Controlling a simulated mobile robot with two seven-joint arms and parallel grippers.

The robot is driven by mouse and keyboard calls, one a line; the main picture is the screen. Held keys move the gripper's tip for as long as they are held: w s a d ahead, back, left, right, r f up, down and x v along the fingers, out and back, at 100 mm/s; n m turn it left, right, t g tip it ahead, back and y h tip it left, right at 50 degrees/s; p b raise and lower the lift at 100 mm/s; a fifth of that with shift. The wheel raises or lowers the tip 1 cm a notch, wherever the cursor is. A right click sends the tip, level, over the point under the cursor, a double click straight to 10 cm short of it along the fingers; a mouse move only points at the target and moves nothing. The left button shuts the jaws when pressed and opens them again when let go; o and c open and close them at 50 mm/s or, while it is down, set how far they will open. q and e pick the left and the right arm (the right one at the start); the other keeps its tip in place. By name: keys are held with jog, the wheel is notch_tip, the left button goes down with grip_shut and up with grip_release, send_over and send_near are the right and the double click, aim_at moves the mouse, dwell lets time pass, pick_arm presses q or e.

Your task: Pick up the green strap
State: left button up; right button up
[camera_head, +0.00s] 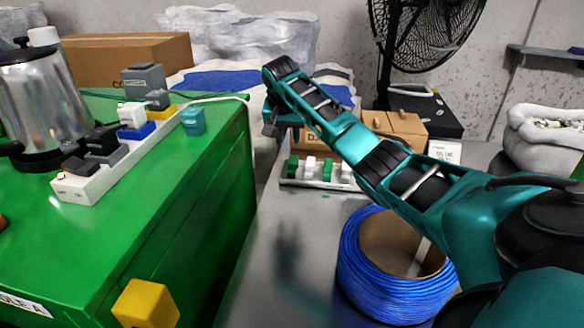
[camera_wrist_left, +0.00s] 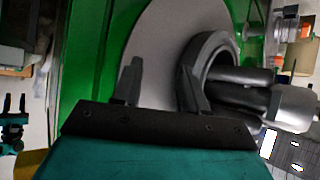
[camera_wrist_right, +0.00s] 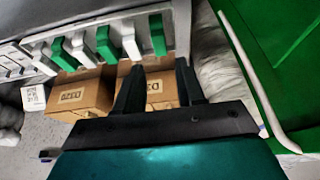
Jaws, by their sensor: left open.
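A pale rack (camera_head: 318,184) on the grey surface holds upright green and white pieces side by side. One green strap-like piece (camera_head: 327,170) stands near its middle. In the right wrist view several green pieces show, one (camera_wrist_right: 157,34) just beyond the fingertips; I cannot tell which is the strap meant. My right gripper (camera_head: 272,112) hangs in the air behind and above the rack's left end. In its wrist view the fingers (camera_wrist_right: 158,85) are apart, with nothing between them. My left gripper (camera_wrist_left: 160,85) is open and empty, facing a round grey disc and a dark ring. It is outside the head view.
A green bench (camera_head: 100,240) at left carries a metal kettle (camera_head: 40,105), a power strip (camera_head: 120,160) with plugs and a teal block (camera_head: 193,121). A blue cable spool (camera_head: 385,290) stands below my right arm. Cardboard boxes (camera_head: 400,124) and a black fan (camera_head: 425,30) stand behind.

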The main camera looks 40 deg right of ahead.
aim_at(293, 159)
jog(key=b+x, duration=0.1)
jog(key=x, duration=0.4)
jog(key=b+x, duration=0.1)
jog(key=x, duration=0.2)
jog(key=shift+w+d+b, duration=0.2)
jog(key=shift+d+b, duration=0.1)
jog(key=shift+b, duration=0.05)
jog(key=b+x, duration=0.3)
jog(key=x, duration=0.2)
jog(key=shift+d+r+b, duration=0.15)
jog(key=shift+d+b, duration=0.15)
jog(key=shift+b, duration=0.1)
pick_arm(q)
notch_tip(293, 159, down, 6)
jog(key=shift+w+d, duration=0.25)
jog(key=shift+w, duration=0.05)
pick_arm(e)
jog(key=shift+w+d, duration=0.1)
pick_arm(q)
jog(key=shift+f, duration=0.15)
pick_arm(e)
jog(key=c, duration=0.7)
